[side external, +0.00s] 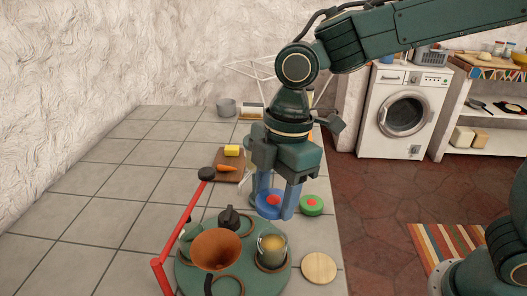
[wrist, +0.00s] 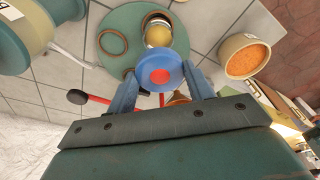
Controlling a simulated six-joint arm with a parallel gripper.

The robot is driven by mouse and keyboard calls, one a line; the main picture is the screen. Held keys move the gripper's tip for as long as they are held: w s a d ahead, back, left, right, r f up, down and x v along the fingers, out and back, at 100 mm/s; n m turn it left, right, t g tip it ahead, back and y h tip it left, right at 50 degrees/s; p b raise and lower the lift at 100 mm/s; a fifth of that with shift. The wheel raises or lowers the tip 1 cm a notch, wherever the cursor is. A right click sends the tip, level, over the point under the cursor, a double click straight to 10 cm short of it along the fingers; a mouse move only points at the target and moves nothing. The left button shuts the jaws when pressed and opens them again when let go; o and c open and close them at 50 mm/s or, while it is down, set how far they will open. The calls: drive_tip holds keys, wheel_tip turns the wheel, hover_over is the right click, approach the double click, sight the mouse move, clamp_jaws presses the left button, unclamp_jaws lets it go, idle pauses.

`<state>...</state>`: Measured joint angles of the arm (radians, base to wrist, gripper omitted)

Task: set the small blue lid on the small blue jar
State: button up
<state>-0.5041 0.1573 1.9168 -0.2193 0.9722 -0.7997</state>
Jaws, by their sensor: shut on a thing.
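The blue lid (side external: 264,212) with a red knob is between the two blue fingers of my gripper (side external: 271,211). In the wrist view the lid (wrist: 160,88) also sits between the fingertips, with its red knob facing the camera. My gripper is shut on the lid, above or close to the counter; the exact height is hard to tell. I cannot make out a small blue jar in either view; the gripper and lid may hide it.
A green lid (side external: 312,209) lies right of the gripper. In front stands a round green tray (side external: 190,278) with an orange funnel (side external: 216,248) and a glass jar (side external: 271,250) with yellow contents. A red bar (side external: 180,228), a wooden disc (side external: 319,267) and a cutting board (side external: 229,176) are nearby.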

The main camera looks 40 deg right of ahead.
drive_tip(key=shift+f, duration=3.2)
drive_tip(key=shift+f, duration=0.95)
idle(0.8)
drive_tip(key=o, duration=1)
drive_tip(key=shift+o, duration=0.2)
drive_tip(key=shift+r, duration=0.15)
drive_tip(key=shift+r, duration=3.4)
